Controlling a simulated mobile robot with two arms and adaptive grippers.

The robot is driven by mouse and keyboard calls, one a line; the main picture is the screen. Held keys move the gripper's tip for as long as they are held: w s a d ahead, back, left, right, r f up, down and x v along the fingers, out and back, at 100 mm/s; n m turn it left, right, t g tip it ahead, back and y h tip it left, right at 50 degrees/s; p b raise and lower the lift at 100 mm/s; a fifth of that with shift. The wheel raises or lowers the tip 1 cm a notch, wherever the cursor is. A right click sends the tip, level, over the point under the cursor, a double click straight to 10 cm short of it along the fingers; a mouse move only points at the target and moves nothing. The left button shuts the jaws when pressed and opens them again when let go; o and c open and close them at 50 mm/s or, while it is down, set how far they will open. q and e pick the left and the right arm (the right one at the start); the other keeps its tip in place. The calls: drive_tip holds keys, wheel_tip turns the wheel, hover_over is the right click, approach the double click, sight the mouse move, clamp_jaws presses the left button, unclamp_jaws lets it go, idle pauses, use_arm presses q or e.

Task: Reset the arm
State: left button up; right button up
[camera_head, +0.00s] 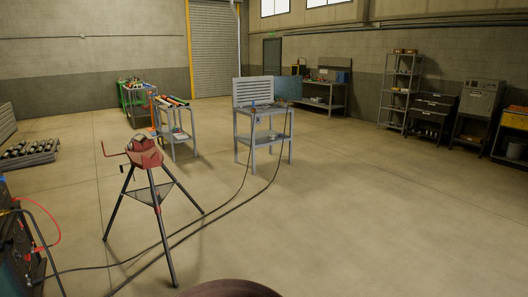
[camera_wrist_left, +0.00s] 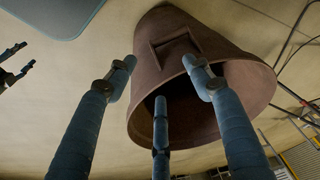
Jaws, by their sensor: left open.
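My left gripper (camera_wrist_left: 160,95) shows in the left wrist view with its three blue-grey fingers spread apart. It is open, with nothing held between the fingers. A brown, cone-shaped body (camera_wrist_left: 190,42) with a rectangular recess and a dark open underside lies beyond the fingertips; I cannot tell whether they touch it. At the left edge of that view, separate dark fingertips (camera_wrist_left: 15,64) look like those of my right gripper, spread and empty. Neither gripper shows in the head view. A brown rounded edge (camera_head: 232,288) shows at its bottom.
A red tripod stand (camera_head: 146,155) is at front left. Black cables (camera_head: 218,222) cross the floor from the dark machine (camera_head: 17,245) at the left edge. A grey workbench (camera_head: 263,138) stands in the middle. The floor at right (camera_head: 390,220) is clear.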

use_arm(q)
wheel_tip(320, 180, down, 15)
drive_tip(key=s+a+f+g+b, duration=0.1)
drive_tip(key=s+f, duration=0.4)
drive_tip(key=f, duration=0.4)
drive_tip(key=s+f+g, duration=0.1)
drive_tip(key=s+f, duration=0.4)
drive_tip(key=f, duration=0.4)
drive_tip(key=s+a+f, duration=0.2)
drive_tip(key=s+f, duration=0.5)
drive_tip(key=s, duration=0.3)
drive_tip(key=shift+b, duration=0.4)
